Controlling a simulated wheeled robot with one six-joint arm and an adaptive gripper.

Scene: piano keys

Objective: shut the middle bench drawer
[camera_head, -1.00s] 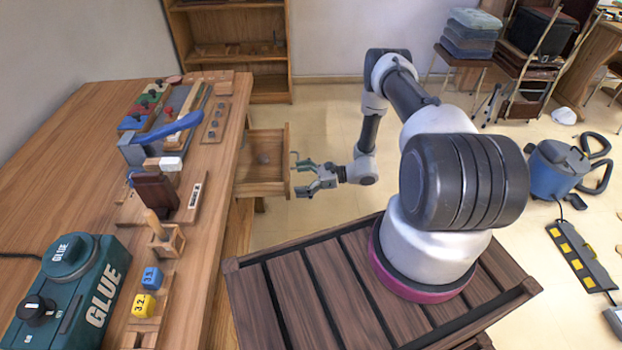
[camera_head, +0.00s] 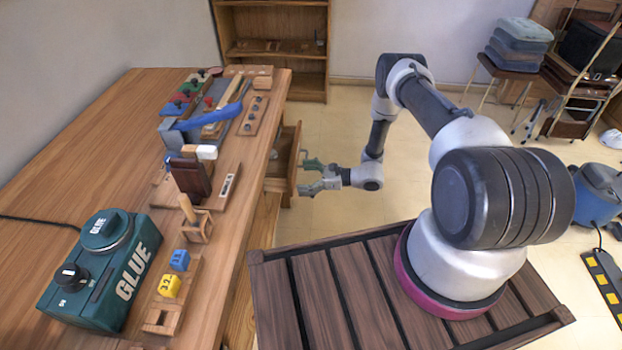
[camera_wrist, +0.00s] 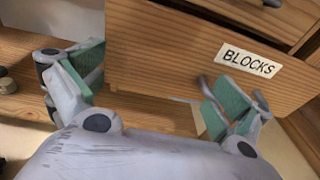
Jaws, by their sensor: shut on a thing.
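The bench drawer (camera_head: 294,158) stands partly open from the right side of the bench (camera_head: 100,150), its inside partly visible from above. In the wrist view its wooden front (camera_wrist: 165,50) carries a BLOCKS label (camera_wrist: 248,61); another drawer front with a dark handle lies above it. My gripper (camera_head: 307,177) is at the drawer's front. In the wrist view my gripper (camera_wrist: 152,88) has its green-padded fingers well apart, one at each side.
The bench top holds a green glue machine (camera_head: 105,270), number blocks (camera_head: 170,286) and a blue-handled tool (camera_head: 210,120). A shelf (camera_head: 272,55) stands behind. Open floor lies beyond my arm.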

